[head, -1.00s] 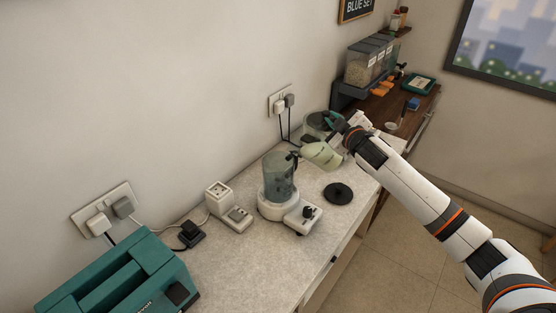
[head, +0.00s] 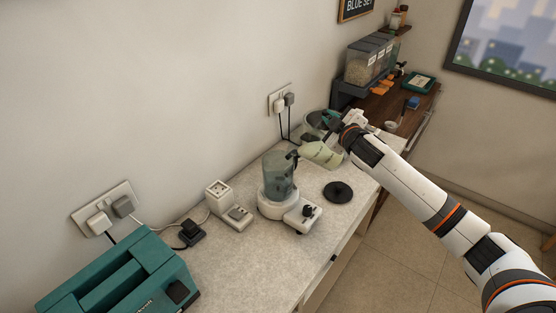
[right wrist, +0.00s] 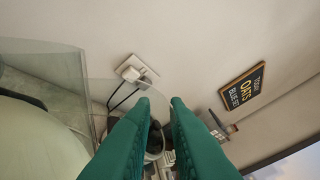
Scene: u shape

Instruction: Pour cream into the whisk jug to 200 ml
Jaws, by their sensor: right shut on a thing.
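The whisk jug (head: 278,176) is a clear, grey-tinted jug with a dark handle, upright on a white base (head: 278,207) with a black knob. A pale green cream jug (head: 324,154) is held tipped, almost on its side, with its narrow end at the whisk jug's upper right rim. My right gripper (head: 333,121) has teal fingers and is shut on the cream jug, though the grip itself is hard to see. The right wrist view shows the fingers (right wrist: 160,103) and the pale jug (right wrist: 35,140) at left. Cream level and markings cannot be read. My left gripper is out of view.
A black round lid (head: 338,192) lies on the counter right of the base. A white socket block (head: 229,206) and a teal appliance (head: 120,275) stand to the left. A clear bowl-like vessel (head: 313,124) is behind the cream jug. The front counter strip is clear.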

